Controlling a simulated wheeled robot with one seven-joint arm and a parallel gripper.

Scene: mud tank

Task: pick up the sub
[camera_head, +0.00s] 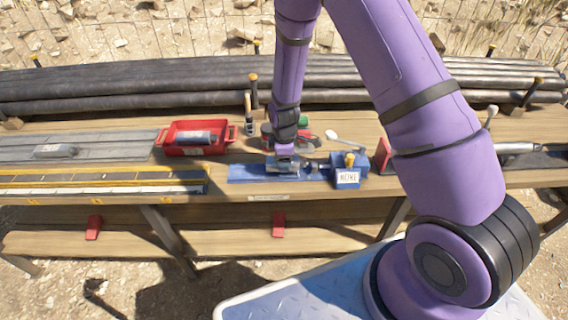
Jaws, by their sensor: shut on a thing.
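My gripper (284,155) reaches down over a blue mat (242,172) on the wooden bench. It is shut on a short silvery metal piece (283,167), which seems to be the sub. The piece is at or just above the mat; I cannot tell whether it still touches it. The fingers and my wrist hide part of it. Another grey cylindrical piece (193,138) lies in a red tray (222,147) to the left.
A blue vise-like block (347,178) with a white label stands right of my gripper. Behind are red and green items (303,123) and a white spoon-shaped item (345,137). Long dark pipes (150,90) line the back. Slotted grey rails (80,147) lie left.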

